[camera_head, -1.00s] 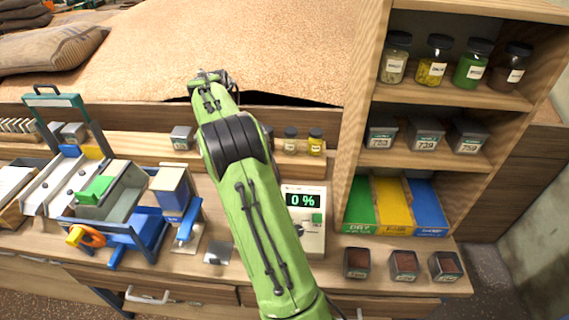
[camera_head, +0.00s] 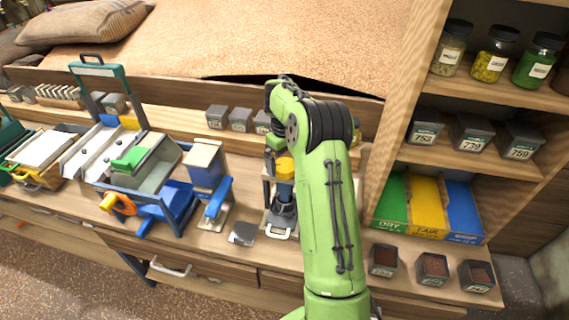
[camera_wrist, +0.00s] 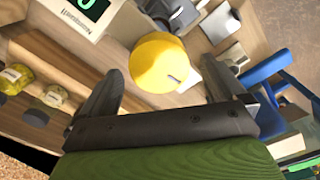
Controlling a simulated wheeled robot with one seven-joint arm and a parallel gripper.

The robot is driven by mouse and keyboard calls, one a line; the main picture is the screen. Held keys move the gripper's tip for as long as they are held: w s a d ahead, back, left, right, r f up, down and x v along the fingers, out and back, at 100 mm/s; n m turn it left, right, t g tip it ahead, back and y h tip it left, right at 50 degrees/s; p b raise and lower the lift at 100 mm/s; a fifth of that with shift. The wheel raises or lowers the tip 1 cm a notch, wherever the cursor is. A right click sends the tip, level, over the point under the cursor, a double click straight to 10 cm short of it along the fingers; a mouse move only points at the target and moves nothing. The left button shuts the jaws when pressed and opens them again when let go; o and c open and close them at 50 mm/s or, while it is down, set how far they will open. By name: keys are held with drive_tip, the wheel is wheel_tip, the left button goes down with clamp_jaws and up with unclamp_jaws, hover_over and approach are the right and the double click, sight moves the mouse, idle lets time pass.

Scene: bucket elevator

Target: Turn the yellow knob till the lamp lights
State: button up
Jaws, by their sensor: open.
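The yellow knob (camera_wrist: 160,62) is round and has a short dark mark on its face. In the wrist view it sits between the two fingers of my open gripper (camera_wrist: 163,74), with a small gap on each side. In the head view the yellow knob (camera_head: 285,168) tops a dark grey device just below my gripper, which my arm partly hides. I cannot make out a lamp in either view.
A white meter (camera_wrist: 68,15) with a green digit is beside the knob in the wrist view. A blue-handled device (camera_head: 216,200) and a small metal plate (camera_head: 242,233) stand to the left. Shelves with jars (camera_head: 491,65) are at the right.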

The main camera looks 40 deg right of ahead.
drive_tip(key=shift+f, duration=0.4)
drive_tip(key=shift+c, duration=0.2)
drive_tip(key=c, duration=1)
drive_tip(key=shift+r, duration=0.1)
drive_tip(key=shift+m, duration=0.3)
